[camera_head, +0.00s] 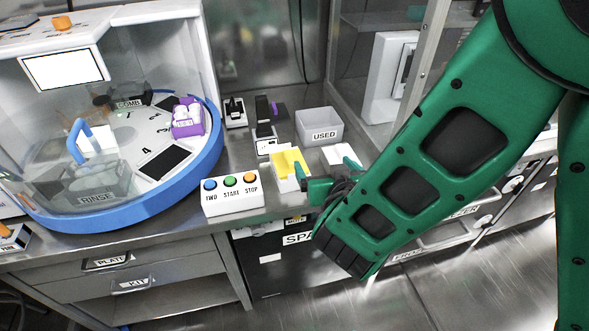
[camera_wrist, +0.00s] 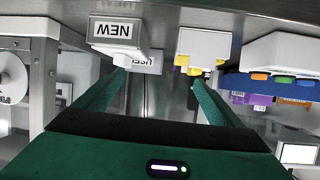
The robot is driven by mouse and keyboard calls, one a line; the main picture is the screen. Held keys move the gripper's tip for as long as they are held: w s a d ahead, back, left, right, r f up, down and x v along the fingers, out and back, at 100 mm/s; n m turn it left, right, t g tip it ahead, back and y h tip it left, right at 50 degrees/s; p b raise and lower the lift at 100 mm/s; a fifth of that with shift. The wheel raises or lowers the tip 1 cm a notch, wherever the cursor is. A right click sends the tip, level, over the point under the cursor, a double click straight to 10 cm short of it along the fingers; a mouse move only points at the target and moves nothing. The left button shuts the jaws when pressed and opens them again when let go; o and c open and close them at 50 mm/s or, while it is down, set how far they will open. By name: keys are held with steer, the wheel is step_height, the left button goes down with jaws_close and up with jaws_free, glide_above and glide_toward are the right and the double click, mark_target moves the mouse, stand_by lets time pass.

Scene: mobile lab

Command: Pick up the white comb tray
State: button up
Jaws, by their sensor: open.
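No thing in view is labelled as the white comb tray, and I cannot tell for sure which one it is. A white block with a yellow top part (camera_head: 289,165) stands on the bench, right of the button box; it also shows in the wrist view (camera_wrist: 204,43). My gripper (camera_head: 332,178) is at the bench's front edge, just right of this block. In the wrist view my gripper (camera_wrist: 158,74) has its fingers apart with nothing between them. The white NEW box (camera_wrist: 118,33) is near the left finger; my gripper partly hides that area in the head view.
The USED bin (camera_head: 320,126) stands behind. The white button box (camera_head: 232,195) is left of the block. A blue-rimmed carousel (camera_head: 150,208) holds a purple rack with white pieces (camera_head: 187,118). A black device (camera_head: 264,128) stands behind the block. A glass-sided cabinet is behind my arm.

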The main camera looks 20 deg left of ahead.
steer(key=shift+n+g+y, duration=0.4)
steer(key=shift+n+y, duration=0.3)
steer(key=shift+y, duration=0.1)
steer(key=s+a, duration=0.1)
steer(key=s+a+f, duration=0.2)
steer(key=a, duration=0.1)
steer(key=shift+s+a, duration=0.1)
steer(key=shift+s, duration=0.1)
steer(key=shift+s+a+f, duration=0.1)
steer(key=shift+f, duration=0.3)
steer(key=shift+a+f, duration=0.2)
steer(key=shift+f, duration=0.05)
steer(key=x, duration=1)
steer(key=shift+a, duration=0.15)
steer(key=c, duration=1.2)
